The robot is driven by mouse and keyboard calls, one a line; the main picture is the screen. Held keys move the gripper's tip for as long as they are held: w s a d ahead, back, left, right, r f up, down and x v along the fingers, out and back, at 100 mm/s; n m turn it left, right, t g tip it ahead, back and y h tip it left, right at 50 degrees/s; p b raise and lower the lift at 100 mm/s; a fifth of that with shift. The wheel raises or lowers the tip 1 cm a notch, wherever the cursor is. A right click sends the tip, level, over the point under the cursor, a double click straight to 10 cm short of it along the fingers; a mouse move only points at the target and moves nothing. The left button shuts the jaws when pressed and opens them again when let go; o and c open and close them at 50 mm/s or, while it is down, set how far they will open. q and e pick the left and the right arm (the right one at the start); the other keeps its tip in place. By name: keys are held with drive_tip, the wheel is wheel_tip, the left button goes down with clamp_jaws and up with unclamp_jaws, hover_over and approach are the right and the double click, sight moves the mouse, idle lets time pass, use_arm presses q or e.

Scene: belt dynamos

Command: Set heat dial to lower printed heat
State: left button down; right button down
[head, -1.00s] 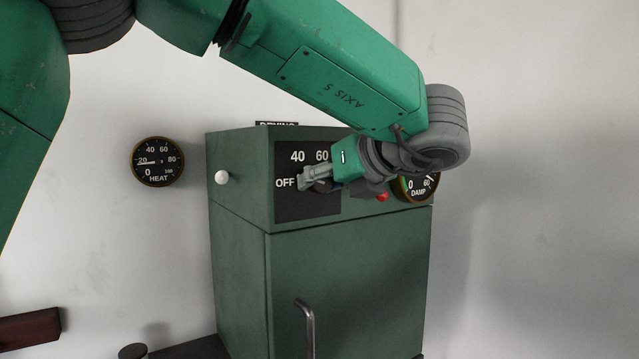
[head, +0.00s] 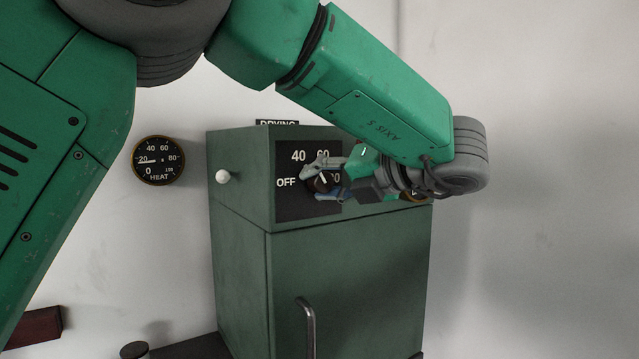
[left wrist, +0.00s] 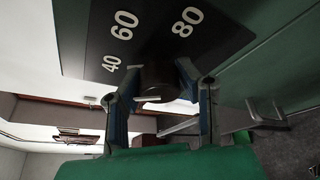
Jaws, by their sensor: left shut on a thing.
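The heat dial is a round black knob (head: 321,184) with a white pointer mark, on a black panel (head: 290,205) printed OFF, 40, 60 and a partly hidden 80. Its mark leans up and left, roughly toward 40. My left gripper (head: 326,181) is shut on the knob, one finger above it and one below. In the left wrist view the dark knob (left wrist: 158,76) sits between the blue-padded fingers (left wrist: 155,92), with 40, 60 and 80 around it. My right gripper is not in view.
The panel is on a green drying cabinet (head: 345,275) with a handle (head: 306,325) and a white side knob (head: 222,177). A HEAT gauge (head: 158,161) on the wall at left reads about 20. The DAMP gauge (head: 418,196) is mostly hidden behind my wrist.

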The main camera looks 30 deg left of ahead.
use_arm(q)
drive_tip(key=shift+d+f, duration=0.15)
drive_tip(key=shift+f, duration=0.15)
drive_tip(key=c, duration=1.1)
unclamp_jaws()
drive_tip(key=shift+c, duration=0.2)
drive_tip(key=shift+w+d+r, duration=0.1)
drive_tip(key=shift+w+d, duration=0.05)
